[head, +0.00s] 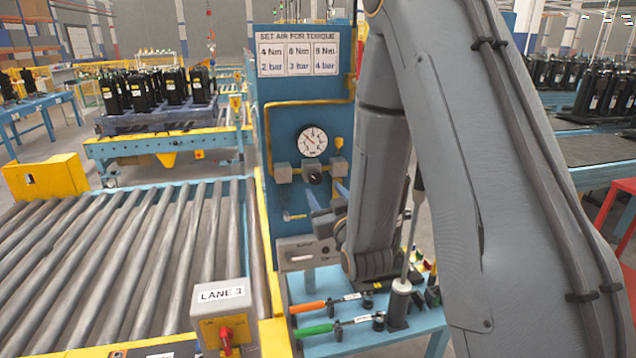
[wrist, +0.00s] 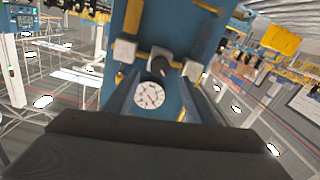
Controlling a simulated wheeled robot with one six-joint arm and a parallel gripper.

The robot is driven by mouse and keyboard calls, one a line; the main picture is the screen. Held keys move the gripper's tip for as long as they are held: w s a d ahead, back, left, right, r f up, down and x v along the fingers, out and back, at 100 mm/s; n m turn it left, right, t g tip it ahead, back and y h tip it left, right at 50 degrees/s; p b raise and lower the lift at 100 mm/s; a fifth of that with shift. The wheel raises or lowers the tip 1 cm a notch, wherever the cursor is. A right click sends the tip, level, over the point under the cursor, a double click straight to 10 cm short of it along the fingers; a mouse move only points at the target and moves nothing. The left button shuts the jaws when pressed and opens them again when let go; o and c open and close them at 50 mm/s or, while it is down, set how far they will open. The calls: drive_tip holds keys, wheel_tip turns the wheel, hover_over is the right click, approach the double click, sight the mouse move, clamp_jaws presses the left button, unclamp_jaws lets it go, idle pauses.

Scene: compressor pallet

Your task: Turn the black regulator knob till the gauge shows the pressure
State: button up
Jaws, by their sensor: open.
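The black regulator knob (head: 314,178) sits on the blue panel (head: 268,130), just below the round white gauge (head: 312,141). In the head view the gauge's red needle points to the upper left; its numbers are too small to read. My gripper (head: 326,190) is open and empty, below and in front of the knob. In the upside-down wrist view the knob (wrist: 160,64) lies ahead, between the lines of the two fingers and near their tips. The gauge (wrist: 149,95) shows between the fingers. I cannot tell whether a finger touches the knob.
A sign (head: 298,54) pairs torques with 2, 3 and 4 bar. Yellow pipe and grey blocks flank the knob. A blue bench (head: 350,342) below holds orange and green-handled tools. A roller conveyor (head: 130,260) and the LANE 3 box (head: 222,300) stand left.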

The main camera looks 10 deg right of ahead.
sight(316, 180)
drive_tip(key=shift+w+a+p, duration=0.15)
drive_tip(key=shift+w+p, duration=0.95)
drive_tip(key=shift+w, duration=2.5)
drive_tip(key=c, duration=1)
drive_tip(key=shift+c, duration=0.2)
drive_tip(key=shift+m, duration=0.3)
drive_tip(key=m+b, duration=0.3)
drive_tip(key=m, duration=0.1)
drive_tip(key=shift+f, duration=0.1)
drive_tip(key=shift+m+b, duration=1.2)
drive_tip(key=shift+m, duration=0.9)
